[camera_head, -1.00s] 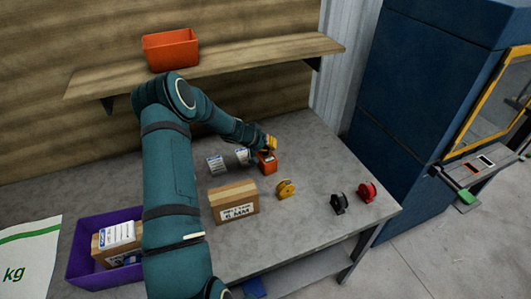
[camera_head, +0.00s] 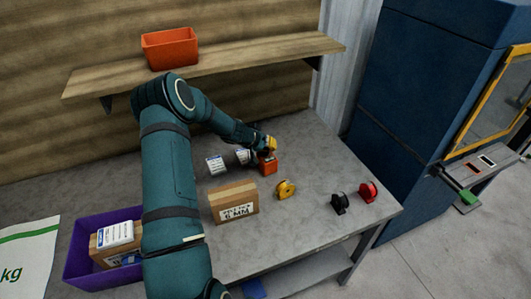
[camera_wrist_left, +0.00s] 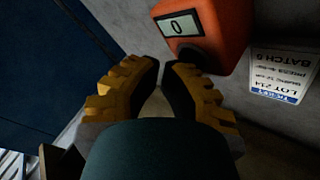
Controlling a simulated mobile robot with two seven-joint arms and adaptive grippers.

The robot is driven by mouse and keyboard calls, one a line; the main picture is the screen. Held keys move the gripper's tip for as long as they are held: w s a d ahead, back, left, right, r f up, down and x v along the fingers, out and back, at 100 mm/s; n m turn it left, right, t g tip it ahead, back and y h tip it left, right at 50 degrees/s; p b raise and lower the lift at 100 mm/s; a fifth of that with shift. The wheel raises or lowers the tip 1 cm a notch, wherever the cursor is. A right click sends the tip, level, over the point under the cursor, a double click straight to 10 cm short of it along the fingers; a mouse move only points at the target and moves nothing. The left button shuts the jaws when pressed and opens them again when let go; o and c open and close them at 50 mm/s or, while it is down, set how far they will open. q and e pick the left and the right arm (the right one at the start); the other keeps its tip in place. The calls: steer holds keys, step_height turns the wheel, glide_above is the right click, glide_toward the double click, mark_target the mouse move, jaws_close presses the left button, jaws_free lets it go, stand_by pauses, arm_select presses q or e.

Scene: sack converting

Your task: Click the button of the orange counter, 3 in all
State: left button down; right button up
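The orange counter (camera_head: 267,166) stands on the grey workbench, partly under my left gripper (camera_head: 269,146). In the left wrist view the counter (camera_wrist_left: 215,30) is at the top, its display reading 0. A dark round part, apparently its button, shows below the display, close to the fingertips. My left gripper (camera_wrist_left: 161,70) has yellow and black fingers with tips nearly meeting. It looks shut and holds nothing. I cannot tell whether the fingertips touch the counter. My right gripper is in neither view.
A cardboard box (camera_head: 234,201) and yellow (camera_head: 286,189), black (camera_head: 339,203) and red (camera_head: 368,192) items stand on the workbench (camera_head: 300,225). White labelled packs (camera_head: 215,164) lie left of the counter. A purple bin (camera_head: 83,262) stands front left. An orange bin (camera_head: 170,49) sits on the shelf.

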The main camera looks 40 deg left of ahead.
arm_select(q)
steer(key=shift+f+b, duration=0.3)
steer(key=shift+b, duration=0.05)
stand_by(0.3)
steer(key=shift+r, duration=0.1)
stand_by(0.3)
steer(key=shift+r, duration=0.85)
steer(key=shift+r+p, duration=1.1)
steer(key=shift+r, duration=1.45)
